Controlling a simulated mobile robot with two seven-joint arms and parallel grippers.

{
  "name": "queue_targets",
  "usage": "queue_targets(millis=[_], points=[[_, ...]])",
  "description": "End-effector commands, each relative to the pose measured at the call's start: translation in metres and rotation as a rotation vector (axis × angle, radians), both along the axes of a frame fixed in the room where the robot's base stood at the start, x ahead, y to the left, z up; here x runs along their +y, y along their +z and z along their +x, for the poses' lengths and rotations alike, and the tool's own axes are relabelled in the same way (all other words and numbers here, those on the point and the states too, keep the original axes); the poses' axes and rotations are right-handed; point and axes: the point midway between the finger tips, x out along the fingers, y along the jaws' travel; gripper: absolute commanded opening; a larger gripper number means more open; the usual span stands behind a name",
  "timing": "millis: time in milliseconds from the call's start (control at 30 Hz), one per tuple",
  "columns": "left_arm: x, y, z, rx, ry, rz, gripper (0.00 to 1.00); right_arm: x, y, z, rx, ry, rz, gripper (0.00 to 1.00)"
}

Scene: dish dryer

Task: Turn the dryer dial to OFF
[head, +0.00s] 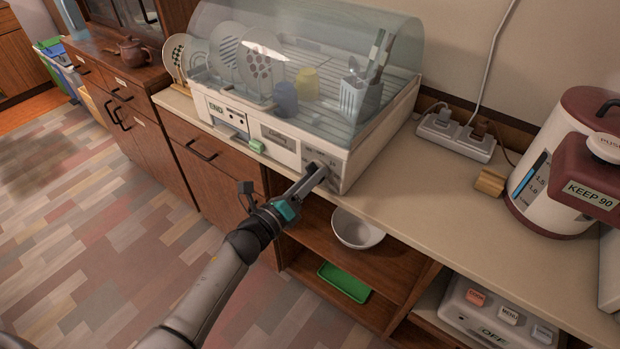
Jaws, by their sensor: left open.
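The dish dryer (272,139) stands on the counter, a white box under a clear curved cover. Its grey control panel (333,181) is at the right end of the front face. My left gripper (317,170) reaches in from the lower left, with its fingertips at this panel. It is open. The dial is hidden or too small to make out behind the fingertips, so its setting cannot be read. I cannot tell whether the fingers touch it. My right gripper is not in view.
Plates (261,62), cups (285,98) and a utensil holder (358,98) are inside the dryer. A power strip (456,134) and a red-and-white water boiler (548,178) stand to the right. A white bowl (357,230) sits on the shelf below the counter.

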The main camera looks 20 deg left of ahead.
Motion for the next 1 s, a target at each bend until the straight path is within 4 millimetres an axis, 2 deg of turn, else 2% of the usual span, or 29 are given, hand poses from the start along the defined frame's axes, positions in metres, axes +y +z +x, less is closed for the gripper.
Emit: queue_targets(millis=[133, 533, 1000], points=[[-0.0001, 0.0000, -0.0001, 0.000, 0.000, 0.000, 0.46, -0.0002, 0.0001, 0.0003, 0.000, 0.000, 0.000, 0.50], [0.0001, -0.0001, -0.0004, 0.000, 0.000, 0.000, 0.01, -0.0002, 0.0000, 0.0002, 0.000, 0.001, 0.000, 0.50], [0.0001, -0.0001, -0.0005, 0.001, 0.000, -0.003, 0.00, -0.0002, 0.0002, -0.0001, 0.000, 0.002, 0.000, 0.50]])
